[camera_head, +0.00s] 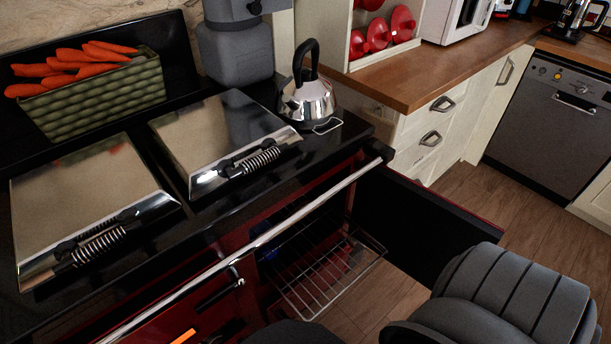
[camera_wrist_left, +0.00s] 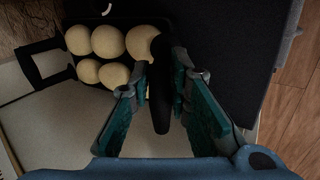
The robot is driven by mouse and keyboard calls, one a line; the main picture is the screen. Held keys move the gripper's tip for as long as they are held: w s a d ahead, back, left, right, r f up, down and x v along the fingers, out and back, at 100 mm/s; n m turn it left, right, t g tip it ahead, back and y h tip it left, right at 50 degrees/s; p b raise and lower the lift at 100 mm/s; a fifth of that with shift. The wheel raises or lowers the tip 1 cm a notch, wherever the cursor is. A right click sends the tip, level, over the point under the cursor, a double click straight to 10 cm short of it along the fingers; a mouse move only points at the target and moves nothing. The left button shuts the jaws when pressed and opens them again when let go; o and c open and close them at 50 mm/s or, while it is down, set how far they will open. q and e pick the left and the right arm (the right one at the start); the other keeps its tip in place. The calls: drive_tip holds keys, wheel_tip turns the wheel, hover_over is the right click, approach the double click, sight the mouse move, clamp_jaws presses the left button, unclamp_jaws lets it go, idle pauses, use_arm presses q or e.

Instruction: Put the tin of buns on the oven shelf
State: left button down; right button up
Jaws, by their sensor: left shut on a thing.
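The tin of buns (camera_wrist_left: 128,21) shows in the left wrist view, dark, with several pale round buns (camera_wrist_left: 108,42) in it. My left gripper (camera_wrist_left: 160,105) is shut on a dark upright part at the tin's near side, apparently its handle. The tin is not visible in the head view, nor are my left gripper's fingertips. The wire oven shelf (camera_head: 318,278) stands partly out of the open oven in the head view, and its visible part is bare. The red oven's black door (camera_head: 420,222) is swung open to the right. My right gripper is not in view.
A chrome rail (camera_head: 262,240) runs along the cooker front above the oven opening. On top are two shiny lids (camera_head: 75,200), a kettle (camera_head: 308,100) and a green basket (camera_head: 97,98) of carrots. Wooden floor (camera_head: 475,200) is clear beyond the door.

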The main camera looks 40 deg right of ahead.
use_arm(q)
drive_tip(key=shift+r+p, duration=2.05)
drive_tip(key=shift+r, duration=0.5)
